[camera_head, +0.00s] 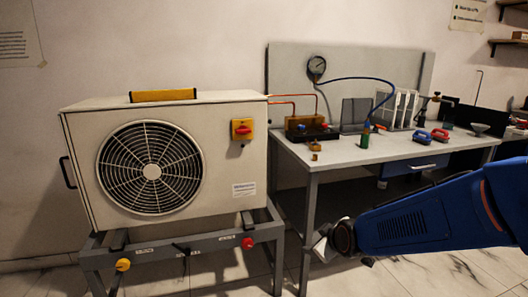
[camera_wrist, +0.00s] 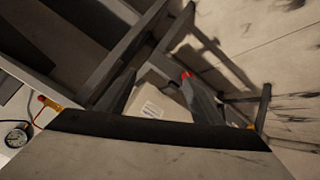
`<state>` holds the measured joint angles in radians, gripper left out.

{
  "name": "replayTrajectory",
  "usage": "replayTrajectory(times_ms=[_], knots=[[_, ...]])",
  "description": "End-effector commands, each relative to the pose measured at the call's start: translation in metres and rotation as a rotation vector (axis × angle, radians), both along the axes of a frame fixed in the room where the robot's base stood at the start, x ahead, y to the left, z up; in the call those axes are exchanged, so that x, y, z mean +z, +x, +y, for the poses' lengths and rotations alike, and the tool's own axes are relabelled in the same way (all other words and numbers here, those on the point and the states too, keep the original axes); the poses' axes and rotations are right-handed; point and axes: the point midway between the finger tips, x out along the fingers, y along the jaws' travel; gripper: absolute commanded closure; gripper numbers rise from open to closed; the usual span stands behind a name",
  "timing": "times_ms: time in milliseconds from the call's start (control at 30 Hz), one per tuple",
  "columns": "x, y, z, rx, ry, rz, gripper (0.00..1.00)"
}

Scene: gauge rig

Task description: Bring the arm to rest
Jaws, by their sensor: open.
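My arm is blue and reaches in from the right edge of the head view, low in front of the workbench. My gripper (camera_head: 328,245) is at its left end, right of the grey stand's front leg, and partly hidden by my own arm. In the wrist view, two dark fingers of my gripper (camera_wrist: 165,95) stand apart with nothing held between them. A pale surface with a white label shows beyond them. The gripper looks clear of the stand and the bench, though the exact gap is hard to tell.
A cream fan unit (camera_head: 228,160) sits on a grey stand (camera_head: 200,240) at left. The workbench (camera_head: 345,152) carries a pressure gauge (camera_head: 317,67), a blue hose (camera_head: 372,82), a dark manifold block (camera_head: 312,133) and red and blue items. Marble-tiled floor (camera_head: 455,272) is open below my arm.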

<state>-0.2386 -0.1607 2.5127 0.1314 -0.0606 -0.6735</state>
Motion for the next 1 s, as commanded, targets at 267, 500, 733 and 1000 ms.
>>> replayTrajectory(times_ms=[267,500,733,1000], knots=[[0.032,-0.069,-0.041,-0.157,0.102,0.140,0.40],[0.051,-0.138,-0.074,-0.315,0.174,0.262,0.40],[0.062,-0.212,-0.101,-0.487,0.232,0.368,0.40],[0.067,-0.274,-0.118,-0.640,0.271,0.450,0.40]])
